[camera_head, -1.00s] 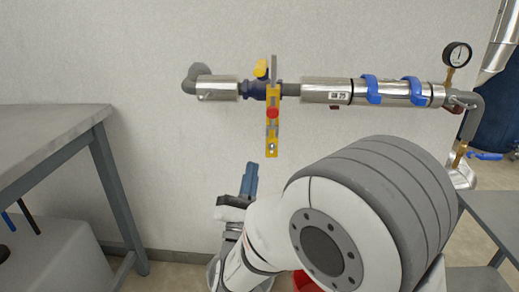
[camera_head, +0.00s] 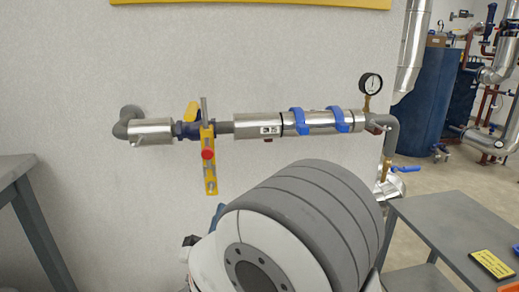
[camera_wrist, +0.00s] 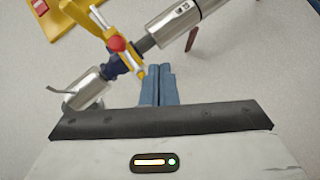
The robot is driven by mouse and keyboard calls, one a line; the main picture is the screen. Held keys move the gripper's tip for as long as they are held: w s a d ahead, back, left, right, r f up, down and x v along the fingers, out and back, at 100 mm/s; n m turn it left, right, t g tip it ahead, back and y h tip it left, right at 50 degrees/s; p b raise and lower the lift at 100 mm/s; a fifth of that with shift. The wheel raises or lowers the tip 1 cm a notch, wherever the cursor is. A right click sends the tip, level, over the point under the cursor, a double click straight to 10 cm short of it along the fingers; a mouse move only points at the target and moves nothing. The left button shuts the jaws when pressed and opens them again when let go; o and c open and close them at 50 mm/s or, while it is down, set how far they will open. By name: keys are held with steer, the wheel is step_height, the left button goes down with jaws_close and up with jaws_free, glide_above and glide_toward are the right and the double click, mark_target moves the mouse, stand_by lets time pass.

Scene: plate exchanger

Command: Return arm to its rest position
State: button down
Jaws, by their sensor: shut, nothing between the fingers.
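My arm is folded low in front of the wall in the head view, its large grey and white joint filling the lower middle. My gripper (camera_wrist: 158,86) has its two blue fingers together and empty in the wrist view. In the head view only a bit of blue (camera_head: 217,213) shows beside the joint; the rest is hidden. Beyond the fingers is the pipe (camera_head: 250,126) with a blue valve (camera_head: 186,130). A yellow bar with a red knob (camera_head: 208,154) hangs upright on it. The red knob (camera_wrist: 117,44) also shows in the wrist view, apart from the fingers.
A pressure gauge (camera_head: 370,84) stands on the pipe's right end, near two blue clamps (camera_head: 297,121). A grey table (camera_head: 15,167) is at the left edge; another grey table (camera_head: 440,215) is at the right with a yellow-black sign (camera_head: 492,264). A blue tank (camera_head: 428,85) stands behind.

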steer(key=w+d+r+m+g+h+p, duration=0.1)
steer(key=d+r+m+g+h+p, duration=0.2)
steer(key=d, duration=0.4)
steer(key=w+d+r+m+g+h+p, duration=0.1)
steer(key=d+r+m+g+h+p, duration=0.1)
steer(key=d+r+m+g+h, duration=0.3)
steer(key=s+d+r+m+g+p, duration=0.1)
steer(key=s+d+m+g+p, duration=0.25)
steer(key=d, duration=0.25)
steer(key=s+d+m+g+h+p, duration=0.1)
steer(key=s+d+m+g+p, duration=0.15)
steer(key=d+g, duration=0.35)
steer(key=s+d+r+m+g+p, duration=0.1)
steer(key=s+d+m+g+p, duration=0.2)
steer(key=d, duration=0.4)
steer(key=s+r+m+g+y+p, duration=0.35)
steer(key=s+y+p, duration=0.25)
steer(key=p, duration=0.3)
steer(key=a+r+m+t+y+p, duration=0.2)
steer(key=a+r+m+y+p, duration=0.2)
steer(key=r+m+y+p, duration=0.1)
steer(key=shift+s+a+r+m+y+p, duration=0.2)
steer(key=shift+a+r+m+y+p, duration=0.2)
steer(key=shift+r+y+p, duration=0.35)
